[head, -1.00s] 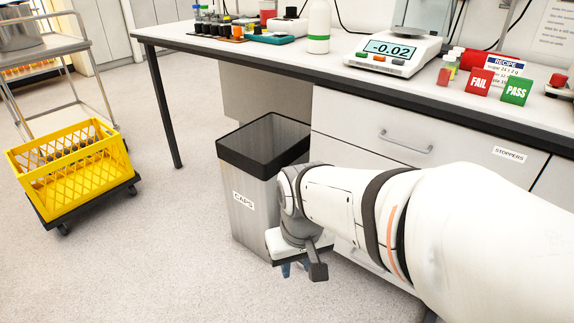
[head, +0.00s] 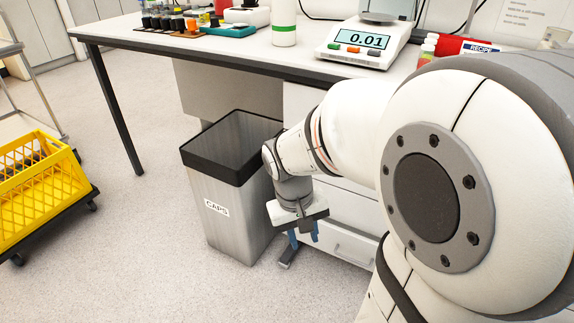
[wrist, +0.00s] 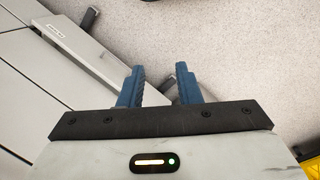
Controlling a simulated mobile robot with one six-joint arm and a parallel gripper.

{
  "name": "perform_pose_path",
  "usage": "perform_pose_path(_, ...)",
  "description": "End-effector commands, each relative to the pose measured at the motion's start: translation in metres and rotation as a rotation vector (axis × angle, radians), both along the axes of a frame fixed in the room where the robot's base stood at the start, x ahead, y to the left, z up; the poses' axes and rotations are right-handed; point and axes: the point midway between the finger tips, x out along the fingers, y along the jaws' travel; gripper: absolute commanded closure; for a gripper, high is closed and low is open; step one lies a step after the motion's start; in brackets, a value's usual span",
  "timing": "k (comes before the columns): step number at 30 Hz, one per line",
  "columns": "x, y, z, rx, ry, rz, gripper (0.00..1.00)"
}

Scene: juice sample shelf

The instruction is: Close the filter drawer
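My gripper (head: 304,239) points down beside the lower drawers, just right of the CAPS bin. In the wrist view its two blue fingers (wrist: 160,85) are apart with nothing between them. A low white drawer front (head: 342,243) with a handle shows right of my gripper, partly hidden by my arm.
The grey CAPS bin (head: 229,205) stands close on the left of my gripper. A yellow crate (head: 40,190) sits on a dolly at far left. The bench top (head: 240,55) overhangs, with a scale (head: 362,44) on it. Floor in front of the bin is clear.

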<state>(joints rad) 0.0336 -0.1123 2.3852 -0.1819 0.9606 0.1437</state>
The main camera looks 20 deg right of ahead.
Motion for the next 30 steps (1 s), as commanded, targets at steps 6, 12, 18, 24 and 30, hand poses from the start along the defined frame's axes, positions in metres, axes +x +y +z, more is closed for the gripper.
perform_pose_path(6,0.041,-0.033,-0.026,-0.198,0.174,-0.062,0.69)
perform_pose_path(12,0.075,-0.064,-0.062,-0.401,0.285,-0.097,0.69)
perform_pose_path(18,0.104,-0.093,-0.108,-0.612,0.35,-0.103,0.69)
perform_pose_path(24,0.125,-0.118,-0.165,-0.82,0.367,-0.078,0.69)
perform_pose_path(30,0.133,-0.139,-0.23,-1.012,0.333,-0.021,0.69)
